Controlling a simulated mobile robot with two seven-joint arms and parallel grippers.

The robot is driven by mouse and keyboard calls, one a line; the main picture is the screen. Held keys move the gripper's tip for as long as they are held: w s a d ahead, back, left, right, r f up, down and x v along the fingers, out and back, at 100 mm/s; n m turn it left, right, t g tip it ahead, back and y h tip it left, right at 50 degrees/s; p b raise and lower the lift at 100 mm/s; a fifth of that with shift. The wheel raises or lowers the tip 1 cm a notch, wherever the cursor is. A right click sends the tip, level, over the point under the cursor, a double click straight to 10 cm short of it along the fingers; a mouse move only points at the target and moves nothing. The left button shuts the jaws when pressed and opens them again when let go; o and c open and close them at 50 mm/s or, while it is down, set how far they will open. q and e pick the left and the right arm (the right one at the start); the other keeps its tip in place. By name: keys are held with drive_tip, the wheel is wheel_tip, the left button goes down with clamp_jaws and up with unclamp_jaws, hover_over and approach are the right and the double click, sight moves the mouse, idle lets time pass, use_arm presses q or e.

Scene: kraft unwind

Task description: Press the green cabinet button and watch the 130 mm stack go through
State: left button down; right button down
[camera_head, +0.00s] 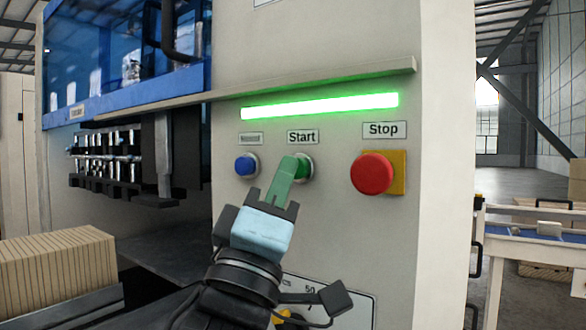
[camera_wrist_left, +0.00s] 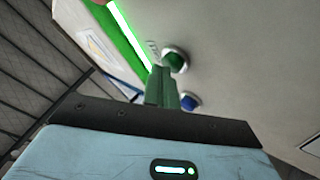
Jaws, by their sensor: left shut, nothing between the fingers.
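The green Start button (camera_head: 302,167) sits on the pale cabinet front, between a blue button (camera_head: 246,165) and a red Stop button (camera_head: 373,174) on a yellow plate. My left gripper (camera_head: 294,160) is shut and empty, its green fingers pointing up at the Start button and overlapping its left part. In the left wrist view the green button (camera_wrist_left: 174,60) shows just beyond the fingertips (camera_wrist_left: 163,70); I cannot tell whether they touch. A stack of brown sheets (camera_head: 58,262) stands at the lower left, beside the machine opening. My right gripper is not in view.
A lit green bar (camera_head: 320,106) runs above the buttons, under a protruding ledge (camera_head: 330,79). A blue-framed clear guard (camera_head: 125,60) covers the machine at the upper left, above a row of metal tooling (camera_head: 105,168).

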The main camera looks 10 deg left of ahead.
use_arm(q)
drive_tip(key=shift+w, duration=0.1)
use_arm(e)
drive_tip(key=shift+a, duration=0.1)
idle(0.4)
use_arm(q)
drive_tip(key=shift+s+a+p, duration=0.25)
drive_tip(key=shift+s+p, duration=0.05)
drive_tip(key=shift+s, duration=0.6)
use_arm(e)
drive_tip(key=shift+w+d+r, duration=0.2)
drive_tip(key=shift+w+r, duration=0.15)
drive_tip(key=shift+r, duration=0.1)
